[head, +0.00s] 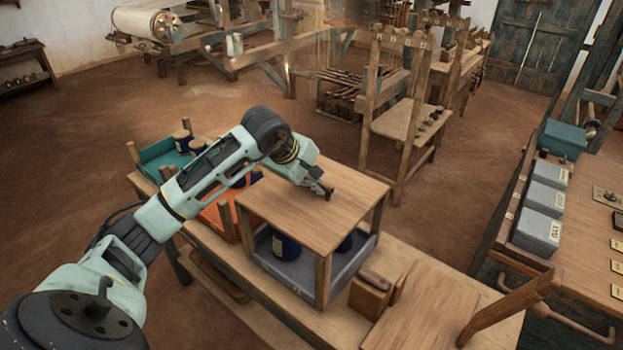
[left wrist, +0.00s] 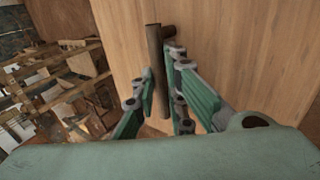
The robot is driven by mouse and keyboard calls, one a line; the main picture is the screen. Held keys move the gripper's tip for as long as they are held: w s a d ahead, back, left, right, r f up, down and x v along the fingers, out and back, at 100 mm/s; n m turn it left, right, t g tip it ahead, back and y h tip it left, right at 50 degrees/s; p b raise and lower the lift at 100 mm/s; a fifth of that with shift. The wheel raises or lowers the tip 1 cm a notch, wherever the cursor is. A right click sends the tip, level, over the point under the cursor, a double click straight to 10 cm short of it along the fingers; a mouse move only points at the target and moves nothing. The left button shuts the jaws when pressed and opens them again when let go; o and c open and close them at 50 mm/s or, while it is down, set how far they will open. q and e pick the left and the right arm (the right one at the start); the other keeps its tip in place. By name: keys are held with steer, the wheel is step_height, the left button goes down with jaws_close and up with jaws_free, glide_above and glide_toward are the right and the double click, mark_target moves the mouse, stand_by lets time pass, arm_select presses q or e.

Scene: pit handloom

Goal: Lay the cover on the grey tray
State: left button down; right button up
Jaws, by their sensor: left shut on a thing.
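The cover (head: 300,215) is a flat wooden board with a dark bar handle (left wrist: 154,45) on top. It lies level over the grey tray (head: 292,276) at the tray's corner posts. I cannot tell whether it rests on every post or is slightly above them. The tray stands on the wooden bench, and dark blue jars (head: 286,247) show inside it under the cover. My left gripper (head: 325,191) is shut on the handle near the far side of the cover; its fingers (left wrist: 160,75) straddle the bar in the left wrist view. My right gripper is not in view.
An orange tray (head: 213,212) stands close left of the grey tray, with a teal tray (head: 160,160) beyond. A wooden block (head: 369,298) and a board (head: 425,308) lie to the right. Grey boxes (head: 541,228) stand on the right-hand table. Loom frames fill the back.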

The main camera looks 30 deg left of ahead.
arm_select(q)
steer(key=shift+r, duration=0.1)
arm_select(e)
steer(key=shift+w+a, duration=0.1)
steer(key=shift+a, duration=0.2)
arm_select(q)
steer(key=c, duration=1.7)
jaws_free()
steer(key=shift+s, duration=0.1)
steer(key=v, duration=1.2)
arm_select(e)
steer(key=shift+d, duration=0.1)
